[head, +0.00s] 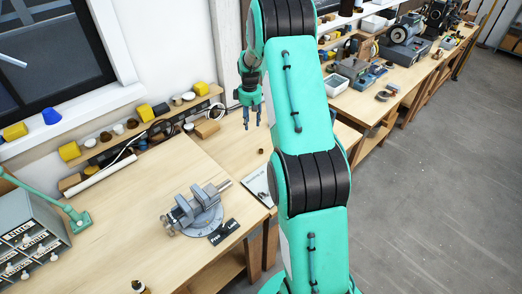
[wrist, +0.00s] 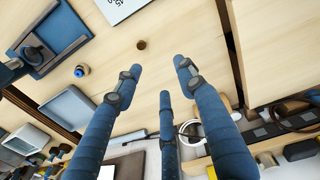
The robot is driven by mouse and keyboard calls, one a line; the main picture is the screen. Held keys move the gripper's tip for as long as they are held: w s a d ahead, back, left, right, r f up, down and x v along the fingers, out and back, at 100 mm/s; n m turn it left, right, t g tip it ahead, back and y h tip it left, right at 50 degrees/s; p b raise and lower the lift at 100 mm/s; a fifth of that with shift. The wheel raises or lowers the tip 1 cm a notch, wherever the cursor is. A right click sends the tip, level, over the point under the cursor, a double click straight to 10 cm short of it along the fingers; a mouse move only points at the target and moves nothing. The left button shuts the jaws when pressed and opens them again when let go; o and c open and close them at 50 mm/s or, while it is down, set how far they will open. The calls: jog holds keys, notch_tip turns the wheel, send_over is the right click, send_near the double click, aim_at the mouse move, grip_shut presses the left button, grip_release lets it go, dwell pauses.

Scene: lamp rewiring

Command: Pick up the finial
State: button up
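A small dark brown round piece, which looks like the finial (head: 261,151), lies on the wooden bench near the white printed sheet. It also shows in the wrist view as a small brown disc, the finial (wrist: 141,45), on bare wood beyond my fingertips. My gripper (head: 252,124) hangs above the bench, fingers pointing down, behind and left of the piece in the head view. In the wrist view my gripper (wrist: 160,76) has its blue fingers spread, with nothing between them. The piece is too small to show its exact shape.
A grey vise (head: 196,211) stands on the near bench. The printed sheet (head: 258,185) lies near the finial. A blue-topped knob (wrist: 80,71) and a blue-grey tray (wrist: 68,108) lie to one side. A cable (head: 216,111) and wall rail are behind. Wood around the finial is clear.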

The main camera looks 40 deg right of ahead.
jog(key=p, duration=0.1)
send_over(261, 151)
jog(key=w, duration=0.1)
notch_tip(261, 151, down, 8)
jog(key=shift+d+r+g, duration=0.2)
jog(key=shift+d+g, duration=0.1)
jog(key=shift+d, duration=0.1)
jog(key=shift+f, duration=0.15)
jog(key=shift+w+f+p, duration=0.1)
jog(key=shift+f+p, duration=0.35)
jog(key=shift+f, duration=3.7)
jog(key=shift+a+f+p, duration=0.1)
jog(key=shift+f+p, duration=0.4)
jog(key=shift+f, duration=2.1)
jog(key=c, duration=1)
